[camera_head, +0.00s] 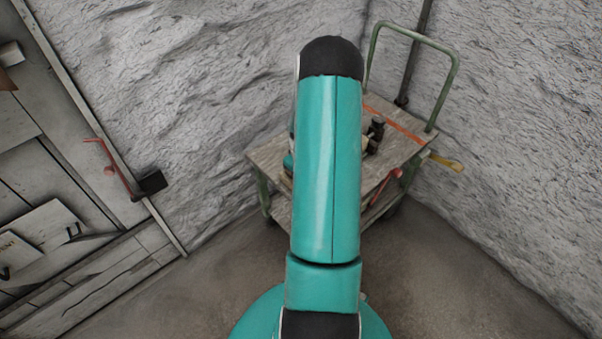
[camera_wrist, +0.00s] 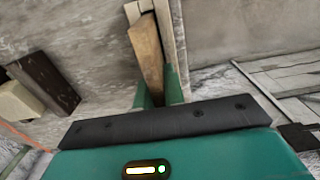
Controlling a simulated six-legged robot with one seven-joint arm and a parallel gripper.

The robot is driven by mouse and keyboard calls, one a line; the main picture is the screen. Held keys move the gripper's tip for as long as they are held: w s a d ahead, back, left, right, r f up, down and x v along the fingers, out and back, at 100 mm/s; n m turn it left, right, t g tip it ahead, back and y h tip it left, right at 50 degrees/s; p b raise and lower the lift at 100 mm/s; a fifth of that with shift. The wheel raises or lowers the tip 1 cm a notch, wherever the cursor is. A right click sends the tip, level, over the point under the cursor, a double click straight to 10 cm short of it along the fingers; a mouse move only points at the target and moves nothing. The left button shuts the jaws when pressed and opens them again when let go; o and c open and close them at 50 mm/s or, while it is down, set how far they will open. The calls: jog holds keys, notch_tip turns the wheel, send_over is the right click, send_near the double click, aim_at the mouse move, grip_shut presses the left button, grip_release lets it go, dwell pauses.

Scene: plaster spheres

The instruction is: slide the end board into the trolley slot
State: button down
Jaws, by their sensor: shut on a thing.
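The trolley (camera_head: 270,155) stands in the corner in the head view, with a worn wooden deck and a green tube handle at its far end. My arm covers the middle of its deck. My gripper (camera_wrist: 156,86) is shut in the wrist view on a brown wooden board, which I take to be the end board (camera_wrist: 147,52). The board stands out lengthwise between the green fingers. Its far end is beside pale strips at the top of the view. I cannot make out the slot or whether the board touches it.
A dark wooden block (camera_wrist: 45,83) and a cream block (camera_wrist: 18,103) lie left of my gripper. A red-handled item (camera_head: 385,185) is at the deck's front edge. Rough plaster walls (camera_head: 170,60) close in behind. A wooden door (camera_head: 60,140) is at left. Floor is clear at right.

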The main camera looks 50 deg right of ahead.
jog(key=shift+f, duration=0.75)
jog(key=c, duration=1.4)
grip_release()
jog(key=shift+r, duration=1.95)
